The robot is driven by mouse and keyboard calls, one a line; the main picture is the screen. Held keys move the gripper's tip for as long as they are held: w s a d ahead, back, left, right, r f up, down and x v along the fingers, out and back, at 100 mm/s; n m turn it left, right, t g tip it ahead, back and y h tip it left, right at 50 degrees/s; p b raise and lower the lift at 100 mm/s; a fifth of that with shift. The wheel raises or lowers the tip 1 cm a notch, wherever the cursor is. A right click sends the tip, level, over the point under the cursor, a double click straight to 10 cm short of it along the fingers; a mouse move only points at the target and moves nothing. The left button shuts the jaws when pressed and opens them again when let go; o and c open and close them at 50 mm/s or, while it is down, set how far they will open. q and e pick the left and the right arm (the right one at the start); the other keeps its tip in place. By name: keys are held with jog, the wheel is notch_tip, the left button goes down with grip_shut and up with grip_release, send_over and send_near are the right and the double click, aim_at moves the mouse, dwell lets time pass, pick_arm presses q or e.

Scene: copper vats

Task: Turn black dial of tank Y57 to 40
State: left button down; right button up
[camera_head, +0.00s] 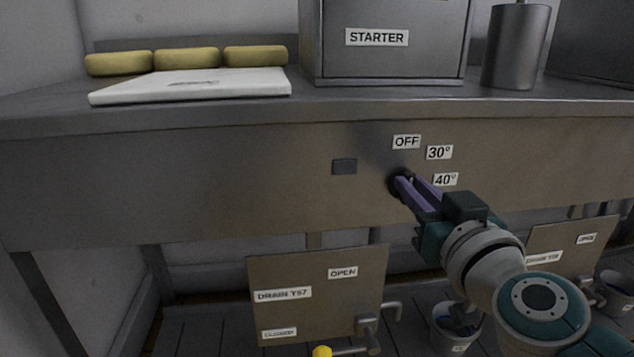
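The black dial (394,184) sits on the metal front panel, left of the 40° label (445,180) and below the OFF label (406,142). The 30° label (439,153) is up and to the right of it. My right gripper (407,181) reaches in from the lower right with its purple fingertips at the dial. Its fingers are close together and look shut on the dial's grip. They hide most of the dial, so I cannot tell where it points. My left gripper is not in view.

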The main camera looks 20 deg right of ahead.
grip_shut()
